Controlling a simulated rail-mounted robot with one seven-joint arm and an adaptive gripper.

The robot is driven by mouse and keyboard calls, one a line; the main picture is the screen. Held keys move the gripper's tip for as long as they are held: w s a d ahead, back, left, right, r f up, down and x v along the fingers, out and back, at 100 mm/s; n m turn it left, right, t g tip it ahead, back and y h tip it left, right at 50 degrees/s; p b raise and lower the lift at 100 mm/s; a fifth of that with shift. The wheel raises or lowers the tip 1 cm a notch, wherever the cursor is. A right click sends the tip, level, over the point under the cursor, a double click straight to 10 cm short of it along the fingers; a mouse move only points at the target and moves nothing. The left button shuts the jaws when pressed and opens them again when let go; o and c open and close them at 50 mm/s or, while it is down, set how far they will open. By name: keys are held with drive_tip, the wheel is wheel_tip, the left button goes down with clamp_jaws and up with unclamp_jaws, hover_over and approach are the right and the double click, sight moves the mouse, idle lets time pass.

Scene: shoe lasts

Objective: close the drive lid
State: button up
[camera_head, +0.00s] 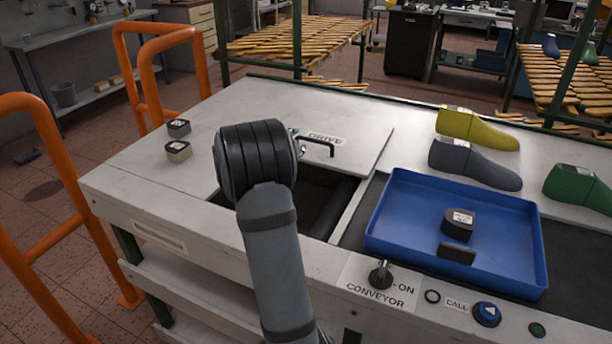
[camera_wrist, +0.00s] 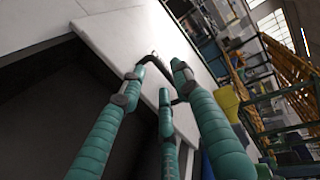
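The drive lid (camera_head: 358,142) is a flat white panel marked DRIVE, with a black bar handle (camera_head: 318,145) near its front edge. In front of it a dark opening (camera_head: 318,190) in the worktop is uncovered. My gripper (camera_head: 298,142) is mostly hidden behind my dark wrist in the head view, at the left end of the handle. In the wrist view its teal fingers (camera_wrist: 160,75) are spread apart over the edge of the white lid (camera_wrist: 125,45), close to the handle. I cannot tell whether they touch it.
A blue tray (camera_head: 395,245) with dark blocks stands right of the opening. Yellow (camera_head: 478,130), grey (camera_head: 472,163) and green (camera_head: 580,188) shoe lasts lie behind it. Two small blocks (camera_head: 178,148) sit at left. A conveyor switch (camera_head: 380,275) and call button (camera_head: 487,313) line the front. Orange rails (camera_head: 75,200) stand left.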

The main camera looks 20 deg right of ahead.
sight(311, 139)
drive_tip(key=w+d+f, duration=0.1)
drive_tip(key=d, duration=0.1)
drive_tip(key=w+d+f+m+h, duration=0.1)
drive_tip(key=d, duration=0.1)
drive_tip(key=w+d+f+h, duration=0.1)
drive_tip(key=w+d, duration=0.1)
drive_tip(key=d, duration=0.1)
drive_tip(key=shift+d+f+m+g+p, duration=0.1)
drive_tip(key=shift+f+m+g+p, duration=0.1)
drive_tip(key=shift+m+g+p, duration=0.15)
drive_tip(key=shift+s, duration=0.1)
drive_tip(key=shift+c, duration=1.1)
clamp_jaws()
